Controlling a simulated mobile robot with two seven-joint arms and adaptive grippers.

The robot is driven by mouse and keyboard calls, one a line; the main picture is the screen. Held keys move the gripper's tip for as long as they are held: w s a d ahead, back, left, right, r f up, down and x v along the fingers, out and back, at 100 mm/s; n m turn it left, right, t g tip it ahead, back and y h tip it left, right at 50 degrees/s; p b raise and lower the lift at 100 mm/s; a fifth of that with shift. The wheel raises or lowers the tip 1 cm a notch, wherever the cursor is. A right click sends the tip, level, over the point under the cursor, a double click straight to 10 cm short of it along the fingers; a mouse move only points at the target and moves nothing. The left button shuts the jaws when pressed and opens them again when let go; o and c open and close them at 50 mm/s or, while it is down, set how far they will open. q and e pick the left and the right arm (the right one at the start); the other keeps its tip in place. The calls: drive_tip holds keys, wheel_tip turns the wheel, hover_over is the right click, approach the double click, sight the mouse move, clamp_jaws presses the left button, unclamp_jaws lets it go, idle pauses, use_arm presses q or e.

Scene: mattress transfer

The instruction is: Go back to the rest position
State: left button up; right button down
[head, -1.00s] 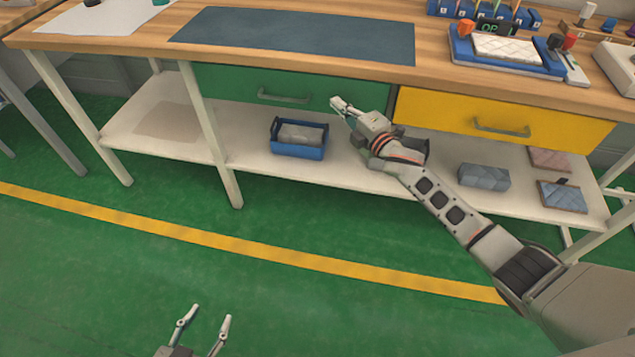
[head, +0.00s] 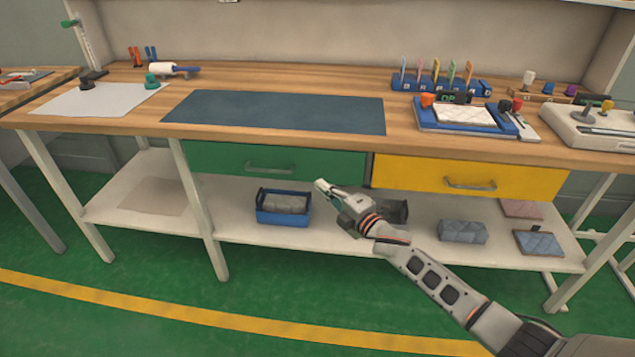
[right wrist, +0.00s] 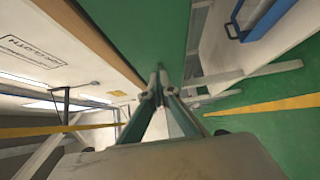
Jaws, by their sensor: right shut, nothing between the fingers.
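My right gripper (head: 320,186) reaches in from the lower right in the head view. It is shut and empty, in front of the bench's lower part, below the green drawer (head: 230,163) and right of the blue bin (head: 262,212). The right wrist view also shows its fingers (right wrist: 158,85) closed together, with the green drawer front beyond them. My left gripper does not show now. A small white mattress (head: 463,116) lies in the blue tray (head: 425,127) on the bench top.
The wooden bench (head: 130,122) carries a dark mat (head: 270,112) and a white sheet (head: 95,98). The yellow drawer (head: 420,175) is shut. Quilted blocks, one of them grey-blue (head: 463,231), lie on the lower shelf (head: 240,236). The green floor in front is clear.

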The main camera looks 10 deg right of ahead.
use_arm(q)
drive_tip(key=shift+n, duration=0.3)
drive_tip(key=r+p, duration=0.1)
drive_tip(key=p, duration=0.1)
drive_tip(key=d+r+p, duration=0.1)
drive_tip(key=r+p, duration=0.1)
drive_tip(key=p, duration=0.1)
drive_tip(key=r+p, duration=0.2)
drive_tip(key=p, duration=0.1)
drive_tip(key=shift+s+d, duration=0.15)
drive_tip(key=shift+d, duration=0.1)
use_arm(e)
drive_tip(key=s+d+f+m+g+h, duration=0.1)
drive_tip(key=s+f+m, duration=0.3)
drive_tip(key=s, duration=1.1)
drive_tip(key=s+d+f+m+g+h, duration=0.1)
drive_tip(key=s+f+m+g+h, duration=0.1)
drive_tip(key=s+m, duration=0.6)
drive_tip(key=s+d+f+m+g+h, duration=0.1)
drive_tip(key=s+f+m, duration=0.5)
drive_tip(key=s, duration=1.5)
drive_tip(key=shift+s+d+f+m+g+h, duration=0.15)
drive_tip(key=shift+s+f+m+g+h, duration=0.3)
drive_tip(key=shift+g, duration=0.45)
drive_tip(key=shift+w+f, duration=0.1)
